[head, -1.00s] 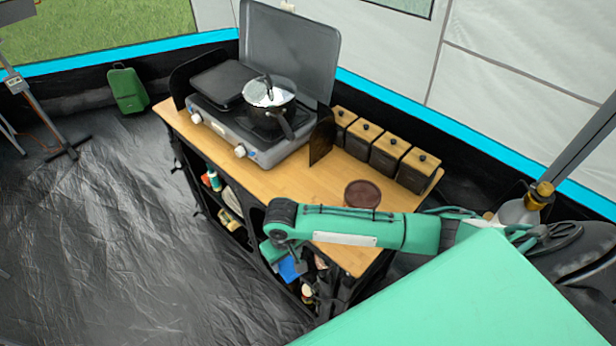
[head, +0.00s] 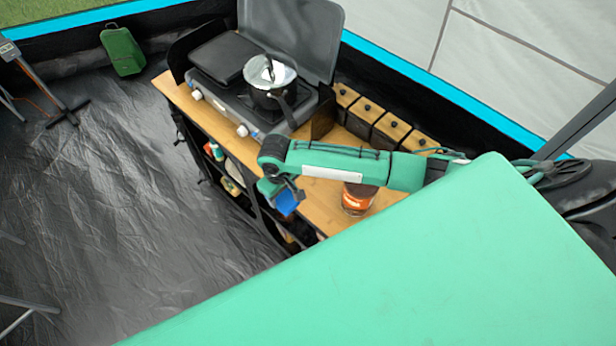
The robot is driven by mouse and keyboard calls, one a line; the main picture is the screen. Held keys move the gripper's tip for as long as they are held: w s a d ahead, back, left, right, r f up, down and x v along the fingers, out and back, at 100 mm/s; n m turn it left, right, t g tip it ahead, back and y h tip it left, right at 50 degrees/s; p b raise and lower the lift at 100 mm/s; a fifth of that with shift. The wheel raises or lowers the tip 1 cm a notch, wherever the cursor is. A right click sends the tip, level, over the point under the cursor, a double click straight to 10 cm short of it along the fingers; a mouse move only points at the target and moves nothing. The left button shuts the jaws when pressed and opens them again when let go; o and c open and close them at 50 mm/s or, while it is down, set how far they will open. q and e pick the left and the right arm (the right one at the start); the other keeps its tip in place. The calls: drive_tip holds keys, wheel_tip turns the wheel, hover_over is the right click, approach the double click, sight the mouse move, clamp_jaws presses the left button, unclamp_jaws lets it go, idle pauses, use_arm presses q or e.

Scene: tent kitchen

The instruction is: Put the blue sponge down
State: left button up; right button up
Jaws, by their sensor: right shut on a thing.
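The blue sponge (head: 287,203) is in my right gripper (head: 286,192), which is shut on it. The gripper hangs at the front edge of the wooden counter (head: 318,196), and part of the sponge is hidden by the gripper. I cannot tell from this angle how far the sponge is above the counter top. My left gripper is not in view.
Several dark canisters with wooden lids (head: 392,127) line the back. A jar with an orange label (head: 355,200) stands beside my arm. Shelves below hold goods. Bare wood near the gripper is narrow.

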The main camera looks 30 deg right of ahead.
drive_tip(key=w+d+b, duration=0.1)
drive_tip(key=d, duration=0.2)
drive_tip(key=w+d+b, duration=0.1)
drive_tip(key=d, duration=0.2)
drive_tip(key=w+d+b, duration=0.1)
drive_tip(key=d+b, duration=0.1)
drive_tip(key=d, duration=0.1)
drive_tip(key=shift+w+d+f, duration=0.2)
drive_tip(key=shift+w+d, duration=0.05)
drive_tip(key=shift+w+d+r, duration=0.1)
drive_tip(key=shift+d, duration=0.3)
wheel_tip(320, 180, down, 4)
drive_tip(key=b, duration=0.5)
drive_tip(key=shift+r, duration=0.25)
drive_tip(key=shift+r, duration=0.1)
drive_tip(key=o, duration=1)
